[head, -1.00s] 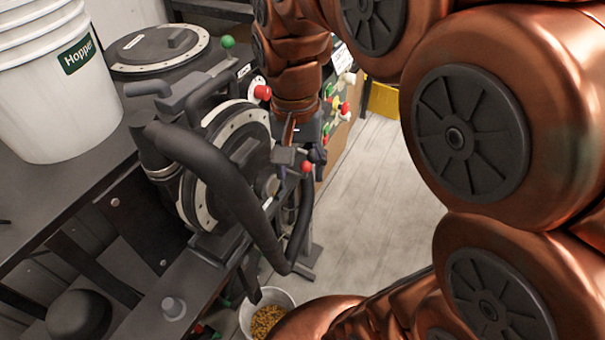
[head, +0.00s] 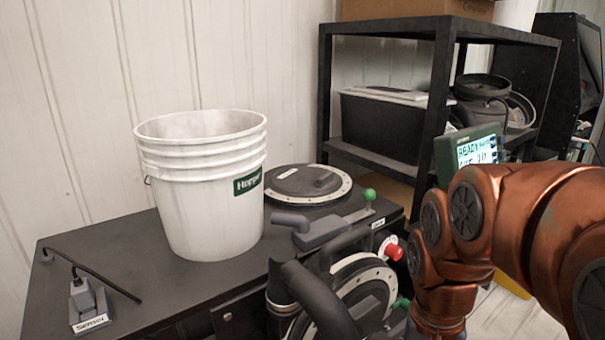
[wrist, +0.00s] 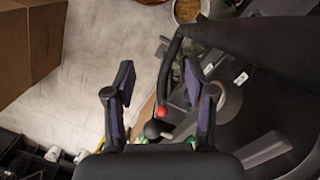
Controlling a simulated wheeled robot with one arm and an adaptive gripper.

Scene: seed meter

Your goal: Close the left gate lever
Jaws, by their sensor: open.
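In the wrist view my gripper (wrist: 158,80) is open, its two dark fingers apart with nothing held. A red ball knob (wrist: 162,111) shows between the fingers, near a dark round knob (wrist: 152,130); contact with the fingers cannot be judged. In the head view my gripper is out of sight, below the picture or behind the machine. I cannot tell for sure which knob belongs to the left gate lever.
A white Hopper bucket (head: 205,200) stands on the dark bench (head: 110,262). A sensor plug (head: 84,300) lies at left. A black shelf (head: 388,165) and a small lit display (head: 476,150) are behind. The wrist view shows a seed container (wrist: 187,10) and a cardboard box (wrist: 30,45).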

